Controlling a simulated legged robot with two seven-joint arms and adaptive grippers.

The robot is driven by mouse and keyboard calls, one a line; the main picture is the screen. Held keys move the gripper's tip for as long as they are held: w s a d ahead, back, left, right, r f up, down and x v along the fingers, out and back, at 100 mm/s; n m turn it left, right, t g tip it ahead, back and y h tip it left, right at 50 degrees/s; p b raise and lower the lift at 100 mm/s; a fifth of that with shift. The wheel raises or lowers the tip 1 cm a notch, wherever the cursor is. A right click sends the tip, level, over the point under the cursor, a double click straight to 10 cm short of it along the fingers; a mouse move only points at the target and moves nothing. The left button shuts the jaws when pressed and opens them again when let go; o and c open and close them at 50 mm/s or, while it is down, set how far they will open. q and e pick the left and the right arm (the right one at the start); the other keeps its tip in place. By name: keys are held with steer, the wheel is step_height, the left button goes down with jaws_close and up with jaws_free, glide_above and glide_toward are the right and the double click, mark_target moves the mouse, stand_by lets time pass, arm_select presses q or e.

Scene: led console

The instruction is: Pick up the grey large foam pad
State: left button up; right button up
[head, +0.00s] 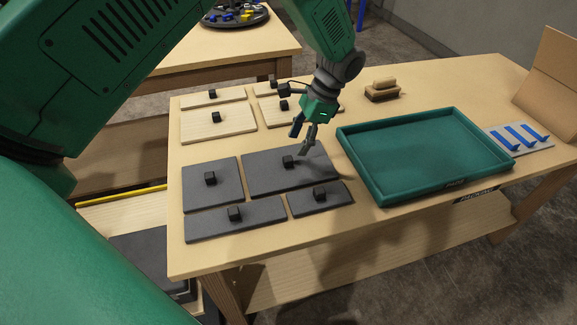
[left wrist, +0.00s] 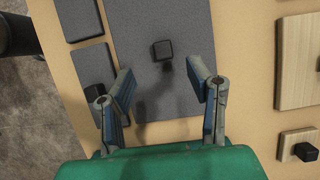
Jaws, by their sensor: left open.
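The grey large foam pad (head: 262,176) lies flat on the table, the biggest of the dark grey pads, with a black cube knob (head: 289,161) on top. My left gripper (head: 302,140) is open above the pad's back right part, close to the knob and apart from it. In the left wrist view the pad (left wrist: 182,95) fills the middle, and its knob (left wrist: 162,50) shows just beyond the open fingertips (left wrist: 161,70), roughly centred between them. Nothing is between the fingers. My right gripper is not in view.
Smaller grey pads (head: 228,190) with knobs lie left and in front. Pale wooden pads (head: 235,124) lie behind. A green tray (head: 362,178) stands to the right, with a blue-pegged plate (head: 545,146) and cardboard (head: 552,75) beyond. A wooden block (head: 382,94) sits behind the tray.

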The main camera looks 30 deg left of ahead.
mark_target(289, 158)
arm_select(q)
steer(key=shift+s+f, duration=0.15)
steer(key=shift+f, duration=0.55)
steer(key=x, duration=0.2)
steer(key=a+x, duration=0.1)
steer(key=x, duration=0.2)
steer(key=shift+f, duration=0.15)
steer(key=shift+d, duration=0.2)
jaws_close()
